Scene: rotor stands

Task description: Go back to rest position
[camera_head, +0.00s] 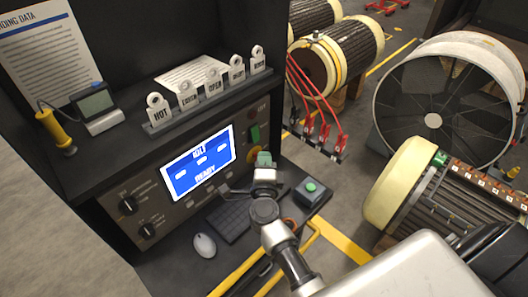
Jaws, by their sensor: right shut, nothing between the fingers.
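My left gripper is not in view.
A lit screen (198,162) reads READY. Tags (212,82) stand above. Red-clipped leads (318,130) hang right of the console. Rotors (342,55) and a motor (400,185) fill the right; yellow rails (240,272) run below.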

